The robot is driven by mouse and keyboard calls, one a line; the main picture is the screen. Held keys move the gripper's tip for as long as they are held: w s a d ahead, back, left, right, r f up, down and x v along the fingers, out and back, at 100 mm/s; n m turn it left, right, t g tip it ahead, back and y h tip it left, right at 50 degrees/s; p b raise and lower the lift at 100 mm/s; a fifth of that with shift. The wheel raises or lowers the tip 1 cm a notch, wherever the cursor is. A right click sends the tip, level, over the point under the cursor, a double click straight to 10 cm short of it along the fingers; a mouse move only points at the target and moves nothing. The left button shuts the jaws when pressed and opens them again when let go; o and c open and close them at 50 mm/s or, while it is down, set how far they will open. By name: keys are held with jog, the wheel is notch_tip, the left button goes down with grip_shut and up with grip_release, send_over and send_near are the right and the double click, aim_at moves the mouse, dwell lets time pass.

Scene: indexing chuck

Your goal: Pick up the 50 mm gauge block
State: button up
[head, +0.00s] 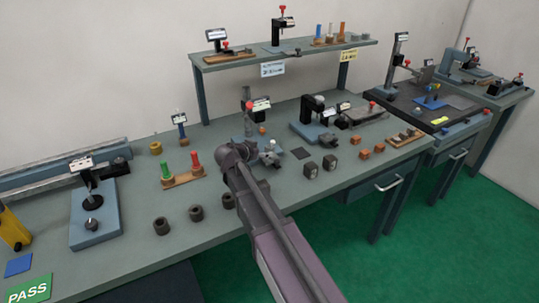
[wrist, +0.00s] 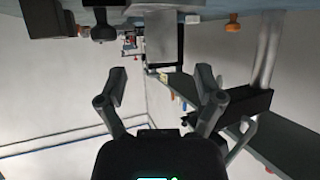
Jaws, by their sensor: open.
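A wooden holder (head: 404,137) with several small grey blocks lies near the front edge of the bench, right of centre in the head view. These may be gauge blocks, but they are too small to tell which is the 50 mm one. My gripper (wrist: 160,85) is open in the wrist view, with nothing between its fingers. The wrist view looks upside down, showing walls and bench parts; I cannot make out a gauge block there. In the head view my arm reaches over the middle of the bench, left of the holder, and its end is hard to separate from the equipment.
Dark square blocks (head: 330,163) and orange cubes (head: 379,148) stand between my arm and the holder. A blue-based instrument (head: 313,132) stands behind them. Dark rings (head: 161,226) and a wooden stand with red and green plugs (head: 182,181) are to the left. A raised shelf (head: 300,57) spans the back.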

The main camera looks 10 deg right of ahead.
aim_at(267, 149)
dwell(0.3)
jog(key=shift+b+x, duration=0.85)
jog(key=shift+x, duration=1.15)
jog(key=shift+w+d+f, duration=0.15)
jog(key=shift+w+d, duration=0.2)
jog(key=shift+w, duration=0.15)
grip_shut()
